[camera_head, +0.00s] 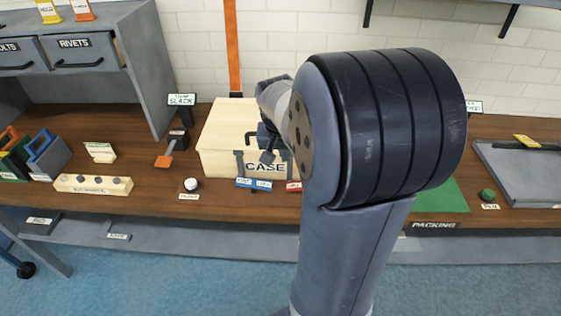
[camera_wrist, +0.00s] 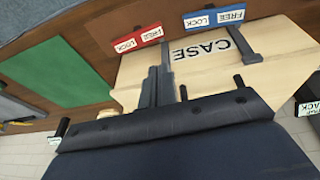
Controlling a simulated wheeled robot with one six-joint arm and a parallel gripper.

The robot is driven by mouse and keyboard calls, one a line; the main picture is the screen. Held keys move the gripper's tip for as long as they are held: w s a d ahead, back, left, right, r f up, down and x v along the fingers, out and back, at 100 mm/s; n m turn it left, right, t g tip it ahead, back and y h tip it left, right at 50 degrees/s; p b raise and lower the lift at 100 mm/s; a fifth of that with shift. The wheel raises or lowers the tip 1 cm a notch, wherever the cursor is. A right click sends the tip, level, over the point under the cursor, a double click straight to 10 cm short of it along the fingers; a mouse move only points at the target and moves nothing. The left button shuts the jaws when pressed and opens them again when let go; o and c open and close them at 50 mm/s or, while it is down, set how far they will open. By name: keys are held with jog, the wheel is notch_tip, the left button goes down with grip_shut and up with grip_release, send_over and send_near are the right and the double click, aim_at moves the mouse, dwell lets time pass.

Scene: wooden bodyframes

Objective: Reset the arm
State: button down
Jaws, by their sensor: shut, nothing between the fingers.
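My arm fills the middle of the head view and hides part of the bench. My gripper (camera_head: 267,148) is shut and empty, in front of and over the wooden case (camera_head: 222,135) marked CASE. In the wrist view the shut fingers (camera_wrist: 156,86) show against the pale case (camera_wrist: 205,72), close to its dark latches; I cannot tell whether they touch. A blue FREE/LOCK slider (camera_head: 254,184) and a red one (camera_head: 293,187) lie at the case's front edge; the blue one (camera_wrist: 214,17) and red one (camera_wrist: 138,39) also show in the wrist view.
A grey drawer cabinet (camera_head: 85,52) stands at the left. A wooden block with several knobs (camera_head: 93,185) and a white button (camera_head: 191,184) lie on the bench left of the case. A green mat (camera_head: 443,196) and a grey tray (camera_head: 520,172) are at the right.

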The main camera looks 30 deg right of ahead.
jog(key=shift+s+r, duration=0.3)
jog(key=shift+r, duration=0.45)
jog(key=w+f, duration=0.1)
jog(key=f, duration=0.3)
jog(key=w+f+b, duration=0.1)
jog(key=f, duration=0.2)
jog(key=w+a+f, duration=0.1)
jog(key=w+f, duration=0.1)
jog(key=f, duration=0.2)
jog(key=shift+w+f, duration=0.1)
jog(key=shift+f, duration=0.2)
jog(key=shift+w+a+f+b, duration=0.1)
jog(key=shift+f+b, duration=0.55)
jog(key=shift+f, duration=0.05)
